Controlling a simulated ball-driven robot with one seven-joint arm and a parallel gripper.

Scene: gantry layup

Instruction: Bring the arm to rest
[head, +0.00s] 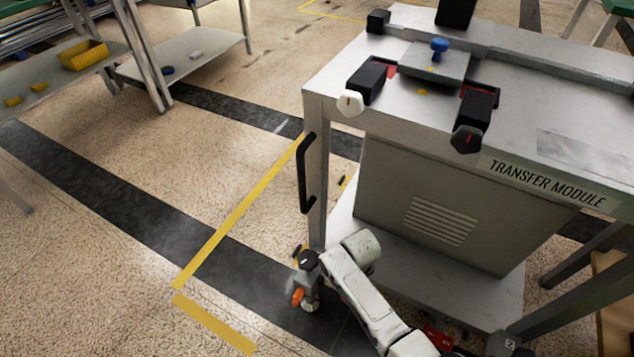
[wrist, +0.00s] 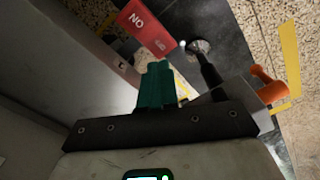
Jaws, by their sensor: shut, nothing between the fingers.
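My gripper (wrist: 157,68) shows in the wrist view as teal fingers closed together above a dark crossbar, with nothing between them. My white arm (head: 362,292) is low beside the left front leg of the transfer module in the head view. The gripper's fingers cannot be made out there. The transfer module (head: 440,215) is a grey metal bench with a cabinet below its top. In the wrist view, an orange lever (wrist: 268,86) is right of the fingers.
A black handle (head: 305,172) sticks out from the module's left side. On the bench top are a plate with a blue knob (head: 439,45) and clamps with white (head: 351,104) and dark knobs (head: 467,139). Open floor (head: 120,190) lies left. A red sign (wrist: 145,22) is beyond the fingers.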

